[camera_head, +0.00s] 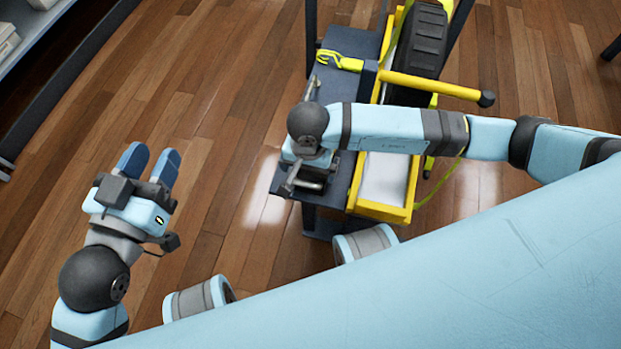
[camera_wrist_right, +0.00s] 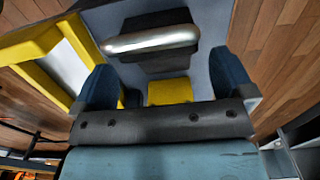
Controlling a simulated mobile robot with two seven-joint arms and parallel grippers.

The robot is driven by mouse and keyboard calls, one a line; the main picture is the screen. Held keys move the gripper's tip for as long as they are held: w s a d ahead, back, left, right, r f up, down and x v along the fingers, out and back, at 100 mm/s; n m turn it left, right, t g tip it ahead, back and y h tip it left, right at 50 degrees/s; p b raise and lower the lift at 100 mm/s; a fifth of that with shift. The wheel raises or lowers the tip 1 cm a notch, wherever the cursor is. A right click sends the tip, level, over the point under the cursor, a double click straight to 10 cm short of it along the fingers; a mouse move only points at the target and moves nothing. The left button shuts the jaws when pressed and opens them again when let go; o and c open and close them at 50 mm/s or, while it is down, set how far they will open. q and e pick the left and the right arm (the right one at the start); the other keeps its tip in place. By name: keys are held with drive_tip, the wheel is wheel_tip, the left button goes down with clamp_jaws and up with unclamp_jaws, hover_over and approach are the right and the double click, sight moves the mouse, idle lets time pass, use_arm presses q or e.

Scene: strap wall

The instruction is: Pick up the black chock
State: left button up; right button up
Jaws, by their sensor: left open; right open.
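A black ribbed block (camera_head: 417,40), which looks like the chock, stands in the far end of a long yellow-rimmed tray (camera_head: 380,212). My right arm reaches over the tray from the right, and its hand is far nearer than the block. The right gripper (camera_wrist_right: 166,80) is open, pointing down over the grey bench. A dark fitting with a silver bar (camera_wrist_right: 152,40) and a yellow piece (camera_wrist_right: 170,92) show below and between its fingers; contact cannot be told. My left gripper (camera_head: 152,162) is open and empty over the floor at the left.
The dark grey bench (camera_head: 340,95) runs beside the tray. A yellow bar (camera_head: 430,86) with a black end crosses the tray just before the black block. A yellow hook (camera_head: 338,61) lies on the bench. Shelving (camera_head: 30,45) stands at upper left; the wooden floor between is clear.

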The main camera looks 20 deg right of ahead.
sight(310, 174)
wheel_tip(310, 174, down, 3)
drive_tip(key=shift+s+d+f+b, duration=0.1)
drive_tip(key=shift+f+b, duration=0.1)
drive_tip(key=shift+b, duration=0.55)
drive_tip(key=shift+f, duration=0.3)
drive_tip(key=shift+r, duration=0.1)
drive_tip(key=shift+c, duration=0.8)
use_arm(q)
drive_tip(key=shift+w+a+r+m+t, duration=0.1)
drive_tip(key=shift+w+a+m+t, duration=0.3)
drive_tip(key=shift+m, duration=0.4)
use_arm(e)
drive_tip(key=c, duration=0.8)
use_arm(q)
drive_tip(key=shift+r, duration=0.1)
use_arm(e)
drive_tip(key=shift+r, duration=0.1)
